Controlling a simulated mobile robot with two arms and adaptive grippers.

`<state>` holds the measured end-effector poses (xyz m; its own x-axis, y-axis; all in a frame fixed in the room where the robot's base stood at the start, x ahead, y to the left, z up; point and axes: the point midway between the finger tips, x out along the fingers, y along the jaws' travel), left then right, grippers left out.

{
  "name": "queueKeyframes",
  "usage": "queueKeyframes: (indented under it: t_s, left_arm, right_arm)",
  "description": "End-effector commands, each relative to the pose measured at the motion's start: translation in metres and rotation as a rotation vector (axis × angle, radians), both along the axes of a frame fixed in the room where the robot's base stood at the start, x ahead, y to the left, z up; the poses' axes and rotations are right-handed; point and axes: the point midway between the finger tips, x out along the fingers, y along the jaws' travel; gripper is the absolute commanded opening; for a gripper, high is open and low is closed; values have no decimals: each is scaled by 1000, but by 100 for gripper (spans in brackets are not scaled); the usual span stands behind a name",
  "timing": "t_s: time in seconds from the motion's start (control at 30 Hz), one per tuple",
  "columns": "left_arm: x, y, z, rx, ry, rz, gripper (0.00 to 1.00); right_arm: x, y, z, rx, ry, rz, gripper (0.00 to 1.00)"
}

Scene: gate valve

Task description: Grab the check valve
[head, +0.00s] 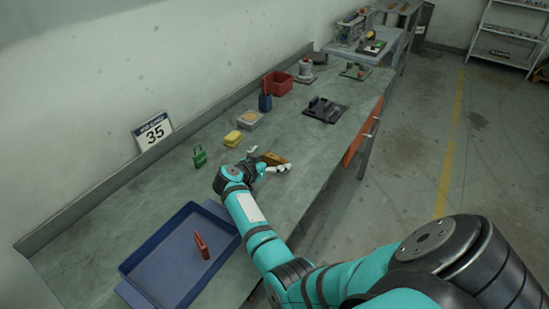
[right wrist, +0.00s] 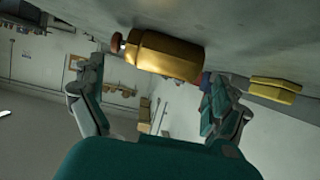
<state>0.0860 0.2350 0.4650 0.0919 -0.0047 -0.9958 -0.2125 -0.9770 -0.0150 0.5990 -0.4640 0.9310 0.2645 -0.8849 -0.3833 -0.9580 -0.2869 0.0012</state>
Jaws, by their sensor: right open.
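The check valve appears to be the brass-gold, faceted body (head: 272,158) lying on the workbench. In the right wrist view it is large, a gold body (right wrist: 165,55) with a dark reddish end piece at its left. My right gripper (head: 266,163) is open right beside it, its fingers partly hiding it in the head view. In the right wrist view the two spread fingers (right wrist: 150,98) stand to either side, with the valve between them across the picture. I see no grip on it; whether a finger touches it I cannot tell. My left gripper is not in view.
A yellow block (head: 233,138) and a green padlock (head: 199,156) lie to the left of the valve. A blue tray (head: 134,264) with a red item (head: 202,245) is nearer. A red bin (head: 279,83) and a dark fixture (head: 324,110) stand farther along the bench (head: 318,151).

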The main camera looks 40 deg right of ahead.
Motion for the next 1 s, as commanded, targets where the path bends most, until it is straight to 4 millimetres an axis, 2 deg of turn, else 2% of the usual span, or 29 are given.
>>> queueKeyframes:
  t_s: [0.03,0.1,0.4,0.9,1.0]
  left_arm:
    - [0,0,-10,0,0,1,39]
    - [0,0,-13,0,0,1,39]
    - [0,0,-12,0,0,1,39]
    - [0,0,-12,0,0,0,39]
    - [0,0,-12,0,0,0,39]
  right_arm:
    - [2,-5,-6,-1,-2,-1,100]
    - [3,-9,-6,-1,-1,0,100]
    - [3,-11,-4,0,0,1,100]
    - [3,-11,-5,0,1,0,35]
    - [3,-11,-3,-3,-1,1,24]
